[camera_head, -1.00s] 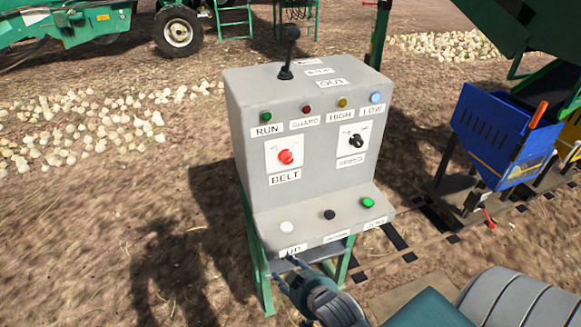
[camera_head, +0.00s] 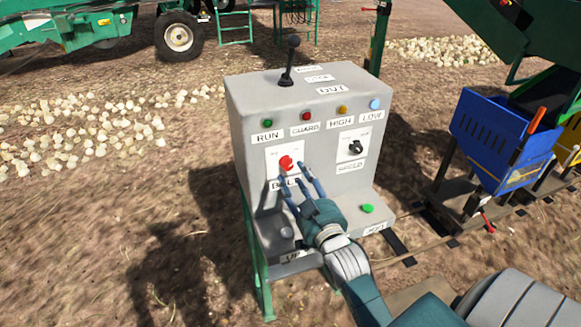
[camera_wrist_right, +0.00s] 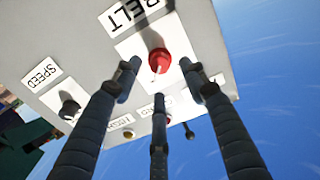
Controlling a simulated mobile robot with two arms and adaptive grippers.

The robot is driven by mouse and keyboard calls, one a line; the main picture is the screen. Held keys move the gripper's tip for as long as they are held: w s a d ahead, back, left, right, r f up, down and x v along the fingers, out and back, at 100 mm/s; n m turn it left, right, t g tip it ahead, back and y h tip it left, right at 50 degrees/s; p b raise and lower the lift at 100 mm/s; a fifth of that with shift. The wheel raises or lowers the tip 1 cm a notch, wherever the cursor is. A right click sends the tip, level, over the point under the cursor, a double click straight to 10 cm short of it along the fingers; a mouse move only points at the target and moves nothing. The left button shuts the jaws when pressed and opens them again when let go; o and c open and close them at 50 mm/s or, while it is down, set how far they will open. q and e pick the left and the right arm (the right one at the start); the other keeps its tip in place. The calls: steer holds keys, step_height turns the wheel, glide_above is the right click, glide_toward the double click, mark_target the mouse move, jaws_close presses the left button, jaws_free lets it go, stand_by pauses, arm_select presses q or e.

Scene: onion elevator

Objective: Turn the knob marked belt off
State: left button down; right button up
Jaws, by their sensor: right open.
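The red belt knob (camera_head: 286,163) sits on a white plate on the upright face of the grey control box (camera_head: 255,100), above the BELT label. My right gripper (camera_head: 294,178) is open, with its fingers just below and in front of the knob. In the right wrist view the red knob (camera_wrist_right: 159,61) lies ahead between the spread fingers (camera_wrist_right: 158,90), with no clear contact. The fingers partly cover the BELT label in the head view. My left gripper is not in view.
A black speed knob (camera_head: 355,148) is to the right. A black lever (camera_head: 289,60) stands on top of the box. A green button (camera_head: 367,208) is on the lower ledge. A blue bin (camera_head: 500,140) stands to the right.

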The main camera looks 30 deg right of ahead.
mark_target(289, 167)
steer(key=shift+p+x, duration=0.3)
steer(key=shift+x, duration=1.9)
steer(key=shift+c, duration=0.5)
jaws_close()
